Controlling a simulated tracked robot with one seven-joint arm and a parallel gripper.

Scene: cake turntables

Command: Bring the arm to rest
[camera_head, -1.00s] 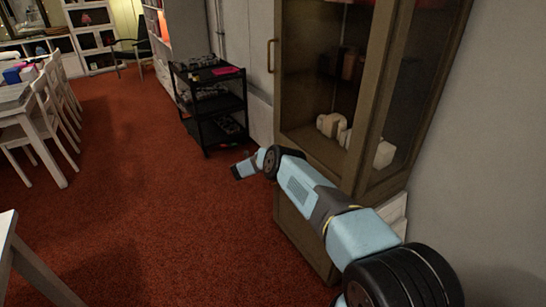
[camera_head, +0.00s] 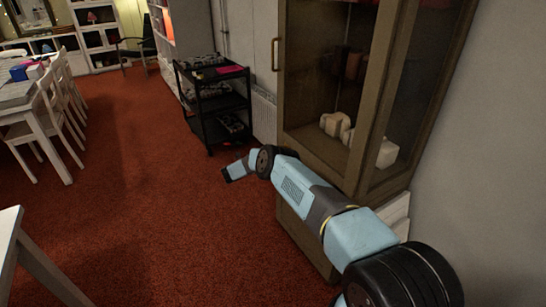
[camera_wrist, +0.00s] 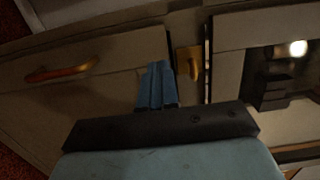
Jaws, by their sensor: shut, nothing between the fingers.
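My gripper (camera_wrist: 156,85) shows in the wrist view with its blue fingers together and nothing between them. It faces a wooden cabinet front with a brass handle (camera_wrist: 62,72) at left and a small brass fitting (camera_wrist: 190,62) just right of the fingertips. I cannot tell how far the fingertips are from the cabinet. In the head view my blue arm stretches from the lower right toward the middle, in front of the cabinet (camera_head: 292,240). The gripper fingers are not clearly seen there.
The glass-fronted cabinet holds pale objects (camera_head: 336,124) on a shelf. A black shelf cart (camera_head: 212,103) stands beyond it. A white table (camera_head: 12,92) with chairs is at left, and another white table edge (camera_head: 10,235) is at lower left. Open red carpet (camera_head: 140,190) lies between.

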